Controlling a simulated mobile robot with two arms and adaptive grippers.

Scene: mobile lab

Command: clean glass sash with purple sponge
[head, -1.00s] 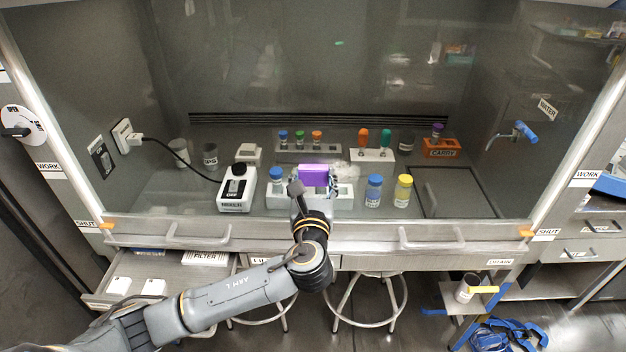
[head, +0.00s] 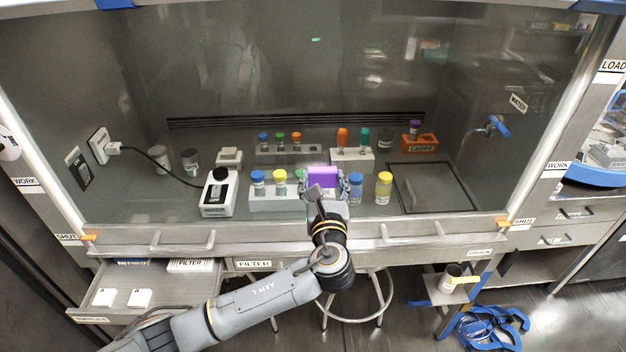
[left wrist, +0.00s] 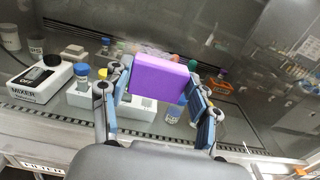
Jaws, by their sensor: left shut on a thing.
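The glass sash (head: 250,80) is a large clear pane with its metal bottom rail (head: 290,237) beside the SHUT marks. My left gripper (head: 322,186) is shut on the purple sponge (head: 322,176), in front of the lower part of the pane. The sponge (left wrist: 160,78) sits between both fingers in the left wrist view. A faint whitish smear (left wrist: 152,50) shows just above it there; the sponge may hide part of it. I cannot tell whether the sponge touches the glass. My right gripper is not in view.
Behind the glass stand a mixer (head: 217,193), a rack with capped vials (head: 275,203), blue and yellow bottles (head: 384,188) and an orange carry box (head: 419,142). Two handles stick out from the rail. Below are an open drawer (head: 120,290) and a stool (head: 357,312).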

